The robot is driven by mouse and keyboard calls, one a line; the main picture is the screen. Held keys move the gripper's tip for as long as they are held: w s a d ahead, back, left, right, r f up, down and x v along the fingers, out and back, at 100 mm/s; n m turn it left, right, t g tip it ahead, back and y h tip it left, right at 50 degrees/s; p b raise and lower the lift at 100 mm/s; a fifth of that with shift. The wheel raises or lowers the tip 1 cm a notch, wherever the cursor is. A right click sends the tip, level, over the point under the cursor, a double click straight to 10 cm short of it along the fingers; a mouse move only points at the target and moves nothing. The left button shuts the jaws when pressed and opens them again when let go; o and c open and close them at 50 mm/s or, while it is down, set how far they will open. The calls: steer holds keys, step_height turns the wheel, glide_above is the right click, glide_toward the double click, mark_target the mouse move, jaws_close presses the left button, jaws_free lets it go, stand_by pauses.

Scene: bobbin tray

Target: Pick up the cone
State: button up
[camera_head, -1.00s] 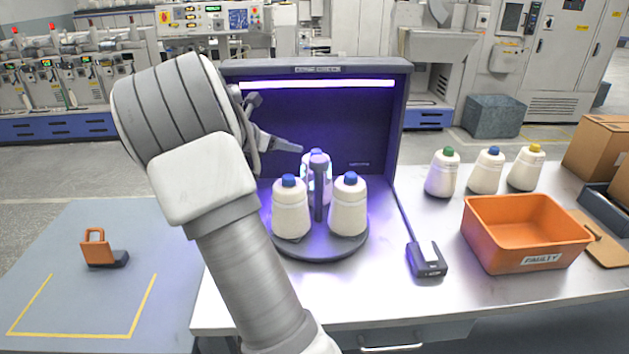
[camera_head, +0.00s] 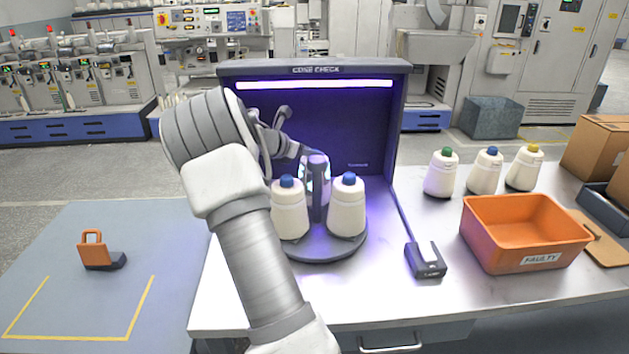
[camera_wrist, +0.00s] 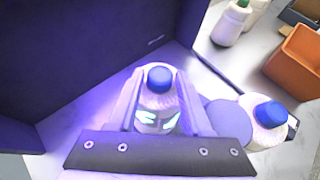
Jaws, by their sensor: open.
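A white cone with a blue tip (camera_wrist: 160,112) stands at the back of the round dark turntable (camera_head: 325,254), inside the lit booth. It shows bright glowing marks. In the head view this rear cone is mostly hidden behind the post and my gripper (camera_head: 312,153). In the wrist view my open gripper (camera_wrist: 161,88) has one finger on each side of this cone; I cannot tell whether they touch it. Two more blue-tipped cones stand at the front of the turntable, left (camera_head: 289,212) and right (camera_head: 347,208).
The dark booth (camera_head: 230,72) walls in the back and sides. A central post (camera_head: 318,190) rises from the turntable. To the right are a handheld device (camera_head: 426,262), an orange bin marked FAULTY (camera_head: 520,245) and three cones, including a green-tipped one (camera_head: 441,175).

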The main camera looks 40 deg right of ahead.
jaws_close()
steer(key=shift+r, duration=0.1)
stand_by(1.2)
